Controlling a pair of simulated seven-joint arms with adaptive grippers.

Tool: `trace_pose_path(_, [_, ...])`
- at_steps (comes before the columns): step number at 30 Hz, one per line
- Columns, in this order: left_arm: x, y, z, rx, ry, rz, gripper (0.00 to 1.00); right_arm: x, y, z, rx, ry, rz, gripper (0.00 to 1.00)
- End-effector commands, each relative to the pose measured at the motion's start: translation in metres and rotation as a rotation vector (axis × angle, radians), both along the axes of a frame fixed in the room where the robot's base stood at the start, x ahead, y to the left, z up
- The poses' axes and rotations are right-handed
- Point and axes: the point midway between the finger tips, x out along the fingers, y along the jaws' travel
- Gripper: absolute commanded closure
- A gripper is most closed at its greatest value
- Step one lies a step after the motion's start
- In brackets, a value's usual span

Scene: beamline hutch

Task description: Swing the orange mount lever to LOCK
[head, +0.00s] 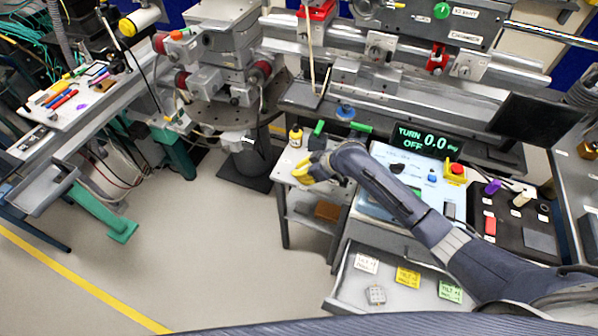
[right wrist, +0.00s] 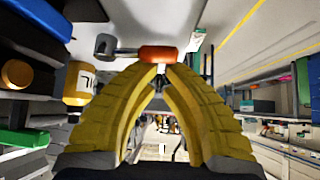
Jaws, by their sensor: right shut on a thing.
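My right gripper (head: 305,172) has yellow fingers and reaches left over the small table beside the yellow-capped bottle. In the right wrist view its fingertips (right wrist: 157,72) come together at the orange mount lever (right wrist: 158,53), shut on it. The lever's grip is a short orange cylinder on a thin grey rod that runs to a grey block (right wrist: 104,45). In the head view I cannot make out the lever, which the fingers seem to cover. No LOCK mark is readable. My left gripper is not in view.
A yellow bottle (head: 296,137) and a dark block with a green handle (head: 319,127) stand close behind the gripper. A brown box (head: 327,210) lies on the lower shelf.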

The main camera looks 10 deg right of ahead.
Motion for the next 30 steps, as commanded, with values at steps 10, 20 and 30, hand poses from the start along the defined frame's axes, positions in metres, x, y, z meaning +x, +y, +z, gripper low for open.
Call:
trace_pose_path(10, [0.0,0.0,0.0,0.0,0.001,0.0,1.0,0.007,0.01,-0.001,-0.01,0.006,-0.007,1.0])
trace_pose_path(20, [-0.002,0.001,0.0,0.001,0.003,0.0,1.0,0.007,0.005,0.03,-0.006,-0.001,-0.015,1.0])
trace_pose_path(30, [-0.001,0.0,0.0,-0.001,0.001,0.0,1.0,-0.008,-0.024,0.068,-0.002,-0.001,-0.014,1.0])
